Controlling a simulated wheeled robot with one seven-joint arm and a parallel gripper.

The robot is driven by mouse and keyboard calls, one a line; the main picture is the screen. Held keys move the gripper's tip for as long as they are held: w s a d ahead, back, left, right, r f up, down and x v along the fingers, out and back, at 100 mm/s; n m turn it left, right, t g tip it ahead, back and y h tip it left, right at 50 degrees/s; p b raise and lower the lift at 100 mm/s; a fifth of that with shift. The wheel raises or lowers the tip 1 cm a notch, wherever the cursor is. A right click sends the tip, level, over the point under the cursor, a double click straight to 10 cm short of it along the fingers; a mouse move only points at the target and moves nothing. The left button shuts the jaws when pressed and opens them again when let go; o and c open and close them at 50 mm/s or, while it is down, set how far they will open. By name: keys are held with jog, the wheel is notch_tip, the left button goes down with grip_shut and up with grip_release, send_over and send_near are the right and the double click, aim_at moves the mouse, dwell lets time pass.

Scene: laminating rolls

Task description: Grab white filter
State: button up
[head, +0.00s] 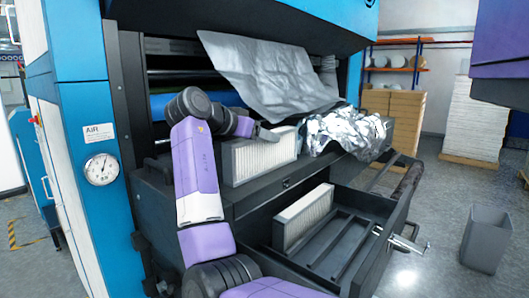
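One white filter (262,158), a pleated block in a grey frame, stands upright on the dark ledge of the machine. A second white filter (304,214) stands in the open drawer (352,290) below, along its left side. My gripper (268,134) is at the top edge of the filter on the ledge. It is small and partly hidden by my arm, so I cannot tell whether its fingers are apart, or whether they touch the filter.
Crumpled silver foil (345,132) lies on the ledge right of the upper filter. A grey sheet (270,75) hangs above it. The drawer juts out with a metal handle (408,244). A grey bin (485,240) stands on open floor at right.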

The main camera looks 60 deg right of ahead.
grip_shut()
jog(key=shift+r, duration=0.1)
dwell(1.2)
